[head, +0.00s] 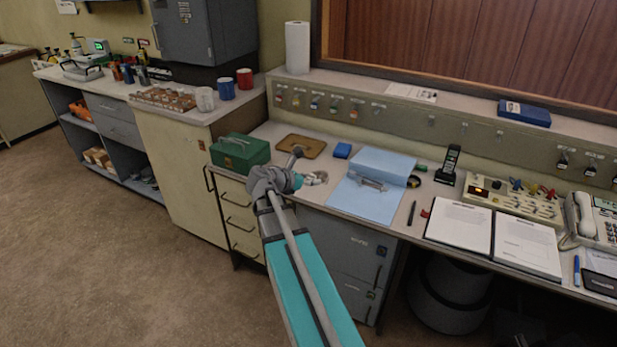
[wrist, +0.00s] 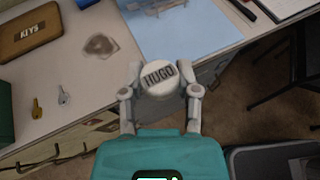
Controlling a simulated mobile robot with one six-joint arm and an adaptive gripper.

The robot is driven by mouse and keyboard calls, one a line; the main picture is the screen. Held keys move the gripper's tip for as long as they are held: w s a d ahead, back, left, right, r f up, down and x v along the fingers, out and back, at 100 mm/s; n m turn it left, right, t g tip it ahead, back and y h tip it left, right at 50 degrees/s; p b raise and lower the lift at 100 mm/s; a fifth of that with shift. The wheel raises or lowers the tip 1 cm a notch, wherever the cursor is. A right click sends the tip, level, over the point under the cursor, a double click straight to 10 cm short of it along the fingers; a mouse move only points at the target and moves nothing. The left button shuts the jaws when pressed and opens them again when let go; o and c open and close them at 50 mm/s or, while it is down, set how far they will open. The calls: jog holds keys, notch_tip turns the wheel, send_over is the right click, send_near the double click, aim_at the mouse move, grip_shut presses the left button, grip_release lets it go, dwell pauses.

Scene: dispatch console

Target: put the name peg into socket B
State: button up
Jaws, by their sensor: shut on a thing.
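In the wrist view, my gripper (wrist: 161,82) is shut on the name peg (wrist: 159,74), a round white piece marked HUGO, with one finger on each side. It is above the front edge of the desk. In the head view, my gripper (head: 317,178) is in front of the desk's left part, left of the blue mat; the peg cannot be made out there. A cream console box (head: 512,203) with coloured levers or plugs stands on the desk at right. I cannot make out which socket is B in either view.
A blue mat (head: 352,202) lies on the desk, with a brown KEYS tray (wrist: 58,19) and two loose keys to its left. A green box (head: 240,152), a black handset (head: 448,165), open binder (head: 459,225) and telephone (head: 597,219) also stand there. Open floor (head: 110,260) lies at left.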

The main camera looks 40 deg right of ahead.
aim_at(310, 176)
notch_tip(310, 176, up, 12)
jog(key=p, duration=1.2)
jog(key=shift+w, duration=0.15)
